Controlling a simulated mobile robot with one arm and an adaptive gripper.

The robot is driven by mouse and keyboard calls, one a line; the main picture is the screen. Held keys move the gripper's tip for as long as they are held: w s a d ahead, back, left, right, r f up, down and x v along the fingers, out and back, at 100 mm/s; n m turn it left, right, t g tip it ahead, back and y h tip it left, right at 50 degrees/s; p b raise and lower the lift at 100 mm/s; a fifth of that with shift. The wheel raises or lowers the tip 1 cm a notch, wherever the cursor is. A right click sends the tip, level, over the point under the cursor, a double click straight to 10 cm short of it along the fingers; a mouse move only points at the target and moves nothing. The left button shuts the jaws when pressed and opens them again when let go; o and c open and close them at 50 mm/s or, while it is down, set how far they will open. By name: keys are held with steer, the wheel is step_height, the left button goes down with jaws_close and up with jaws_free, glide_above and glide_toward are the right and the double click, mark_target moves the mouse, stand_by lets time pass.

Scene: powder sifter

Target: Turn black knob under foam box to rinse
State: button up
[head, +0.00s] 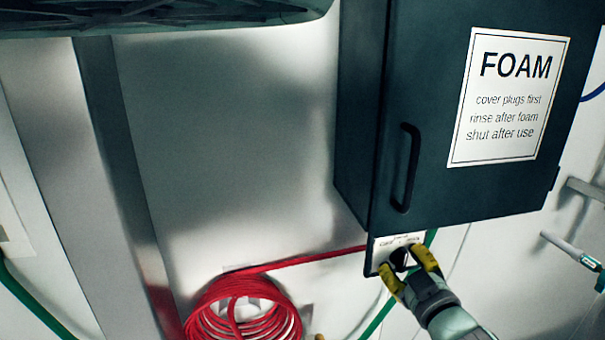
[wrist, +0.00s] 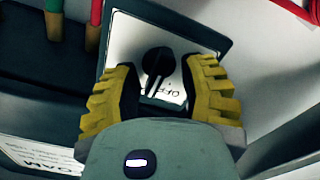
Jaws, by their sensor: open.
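The foam box (head: 430,190) is a dark cabinet on the wall with a white FOAM label and a black handle. Under it is a small white plate (head: 382,246) with the black knob (head: 400,257). In the wrist view the black knob (wrist: 158,62) sits on the plate (wrist: 200,38), with printed letters partly hidden. My gripper (head: 405,268) is open, its yellow ridged fingers on either side of the knob. In the wrist view my gripper (wrist: 158,85) shows a gap between the fingers and the knob.
A coiled red hose (head: 245,310) hangs on the wall left of the plate, its line running to the box. A green hose (head: 378,318) passes behind my gripper. A spray wand (head: 570,248) is at the right. The wall left of the box is clear.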

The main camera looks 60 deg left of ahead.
steer(key=n+p, duration=0.1)
steer(key=p, duration=0.2)
steer(key=shift+s+a+r+p, duration=0.1)
steer(key=shift+r+p, duration=0.2)
steer(key=shift+r, duration=0.1)
steer(key=shift+n+p, duration=0.5)
steer(key=shift+p, duration=0.55)
steer(key=p, duration=0.4)
steer(key=shift+f+n+p, duration=0.15)
steer(key=shift+n+p, duration=0.25)
steer(key=shift+p, duration=0.3)
